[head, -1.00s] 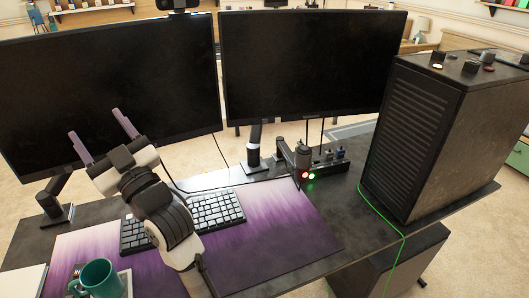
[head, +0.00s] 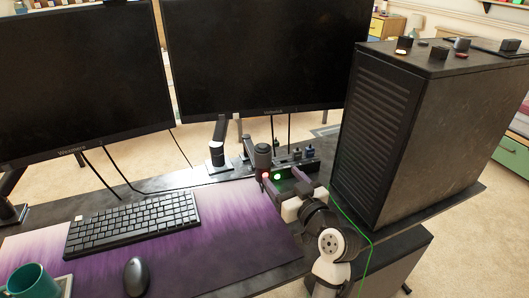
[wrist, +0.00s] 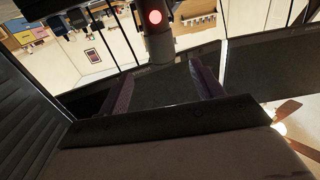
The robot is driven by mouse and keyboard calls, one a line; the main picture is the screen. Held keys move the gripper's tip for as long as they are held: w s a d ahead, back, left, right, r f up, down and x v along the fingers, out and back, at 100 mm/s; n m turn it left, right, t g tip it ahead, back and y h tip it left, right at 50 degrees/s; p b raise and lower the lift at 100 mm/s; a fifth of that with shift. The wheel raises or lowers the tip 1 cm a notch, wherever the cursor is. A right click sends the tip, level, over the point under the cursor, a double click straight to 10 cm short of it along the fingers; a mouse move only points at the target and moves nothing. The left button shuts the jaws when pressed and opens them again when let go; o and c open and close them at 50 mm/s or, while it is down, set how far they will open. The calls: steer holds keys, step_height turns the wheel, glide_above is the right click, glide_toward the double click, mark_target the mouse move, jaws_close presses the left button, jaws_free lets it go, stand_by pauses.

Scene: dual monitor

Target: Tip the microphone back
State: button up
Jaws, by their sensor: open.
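In the wrist view my gripper (wrist: 160,70) has both fingers apart. I cannot tell whether a finger touches the microphone.
The black computer tower (head: 400,150) stands close on my arm's right, with a green cable (head: 352,222) at its base. The keyboard (head: 133,222), mouse (head: 136,277) and teal mug (head: 33,281) lie left.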

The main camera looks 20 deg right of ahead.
mark_target(260, 152)
steer(key=w+p, duration=0.1)
steer(key=w, duration=0.3)
steer(key=w+a+p, duration=0.1)
steer(key=w, duration=0.3)
steer(key=w+p, duration=0.2)
steer(key=w, duration=0.3)
steer(key=shift+a, duration=0.35)
steer(key=c, duration=1)
